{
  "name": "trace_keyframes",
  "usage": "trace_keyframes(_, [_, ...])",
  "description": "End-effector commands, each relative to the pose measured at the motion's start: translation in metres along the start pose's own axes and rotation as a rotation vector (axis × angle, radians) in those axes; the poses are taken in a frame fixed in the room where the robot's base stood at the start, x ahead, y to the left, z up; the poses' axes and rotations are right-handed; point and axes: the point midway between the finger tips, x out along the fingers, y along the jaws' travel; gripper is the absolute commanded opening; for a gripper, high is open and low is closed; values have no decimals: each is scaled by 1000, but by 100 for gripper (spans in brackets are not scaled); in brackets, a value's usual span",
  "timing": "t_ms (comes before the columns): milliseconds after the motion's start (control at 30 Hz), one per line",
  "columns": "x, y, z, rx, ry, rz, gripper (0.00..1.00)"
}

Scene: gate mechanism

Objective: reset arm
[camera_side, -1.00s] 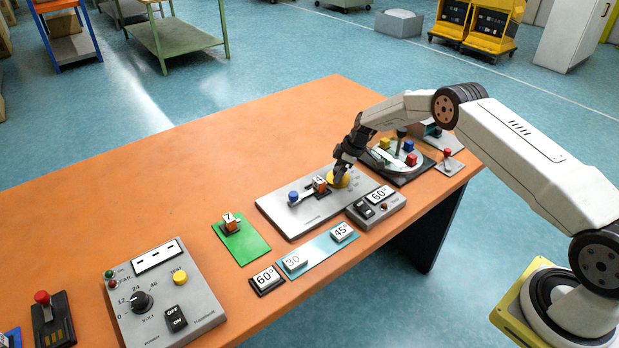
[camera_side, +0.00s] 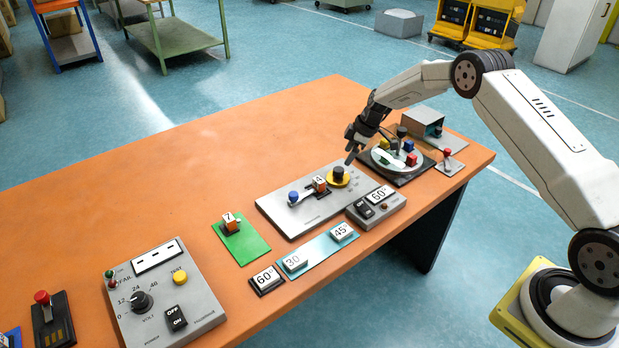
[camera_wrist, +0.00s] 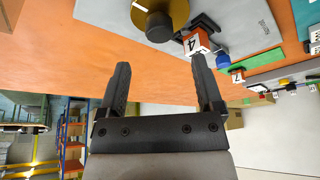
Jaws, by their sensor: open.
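My gripper (camera_side: 352,146) hangs above the gate mechanism panel (camera_side: 290,219), just up and behind its yellow disc (camera_side: 333,183) with the black knob (camera_side: 338,171). In the wrist view my gripper (camera_wrist: 162,88) shows two black fingers spread apart with nothing between them. The black knob (camera_wrist: 159,27) on the yellow disc lies beyond the fingertips, apart from them. A blue-knobbed lever (camera_side: 293,197) is at the panel's left end.
A round turntable with coloured blocks (camera_side: 385,160) stands to the right, with a grey box (camera_side: 421,118) behind it. A cube marked 7 (camera_side: 229,222) rests on a green plate. A switch box (camera_side: 394,206) sits in front. The table's back left is clear.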

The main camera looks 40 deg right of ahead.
Motion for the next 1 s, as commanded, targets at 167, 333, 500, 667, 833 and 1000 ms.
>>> trace_keyframes(167, [-5, 0, 0, 0, 0, 0, 85])
trace_keyframes(333, [-4, 0, 0, 0, 0, 0, 85])
trace_keyframes(500, [-5, -1, -1, 2, -1, 1, 85])
trace_keyframes(667, [-11, -7, -4, 25, -12, 4, 85])
trace_keyframes(833, [-26, -26, -11, 86, -41, 13, 85])
trace_keyframes(1000, [-47, -55, -16, 175, -80, 32, 85])
